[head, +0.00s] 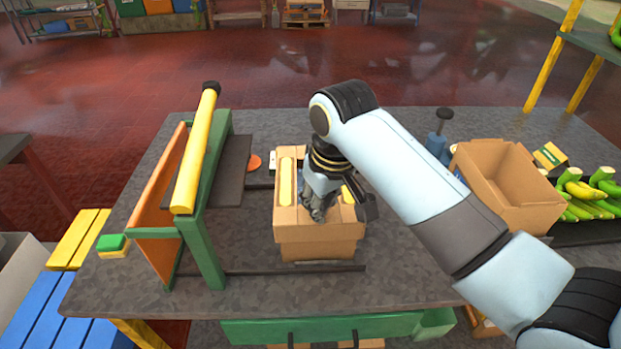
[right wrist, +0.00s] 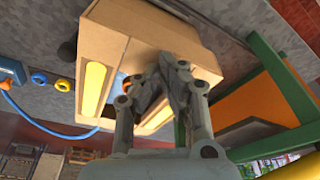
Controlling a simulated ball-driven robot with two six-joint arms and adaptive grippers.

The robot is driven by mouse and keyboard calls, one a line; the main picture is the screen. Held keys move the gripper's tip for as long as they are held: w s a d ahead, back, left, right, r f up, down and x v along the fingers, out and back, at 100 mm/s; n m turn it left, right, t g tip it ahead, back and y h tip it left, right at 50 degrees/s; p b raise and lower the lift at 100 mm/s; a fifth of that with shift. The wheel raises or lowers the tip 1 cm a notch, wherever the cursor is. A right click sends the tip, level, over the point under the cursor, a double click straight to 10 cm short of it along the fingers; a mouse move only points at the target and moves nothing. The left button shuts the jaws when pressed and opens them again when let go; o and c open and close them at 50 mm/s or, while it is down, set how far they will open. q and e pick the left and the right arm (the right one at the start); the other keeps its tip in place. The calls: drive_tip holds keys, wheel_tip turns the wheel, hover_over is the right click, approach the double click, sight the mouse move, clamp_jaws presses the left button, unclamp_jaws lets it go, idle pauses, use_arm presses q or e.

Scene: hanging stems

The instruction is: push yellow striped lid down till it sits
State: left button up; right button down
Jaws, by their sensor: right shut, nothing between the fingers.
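The cardboard lid with yellow stripes (head: 292,221) covers the top of a cardboard box (head: 320,251) at the middle of the grey table. One yellow stripe shows left of my gripper, and part of another shows to its right. My right gripper (head: 318,213) is shut and empty, pointing down over the lid's front middle. In the right wrist view the closed fingertips (right wrist: 176,70) are over the lid (right wrist: 128,52); I cannot tell whether they touch it. My gripper and arm hide part of the lid. I cannot tell whether it sits fully on the box.
A green frame with a yellow roller (head: 195,150) stands left of the box. An open cardboard box (head: 505,185) and green-yellow stems (head: 590,195) are at the right. A blue object (head: 438,140) stands behind my arm. A dark rail (head: 290,269) runs before the box. The front table strip is clear.

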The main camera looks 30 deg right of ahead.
drive_tip(key=shift+f, duration=0.1)
idle(0.6)
drive_tip(key=shift+s+f, duration=0.15)
drive_tip(key=shift+f, duration=0.15)
idle(1.5)
wheel_tip(320, 180, up, 2)
drive_tip(key=shift+r, duration=0.1)
wheel_tip(320, 180, up, 7)
idle(0.8)
idle(0.4)
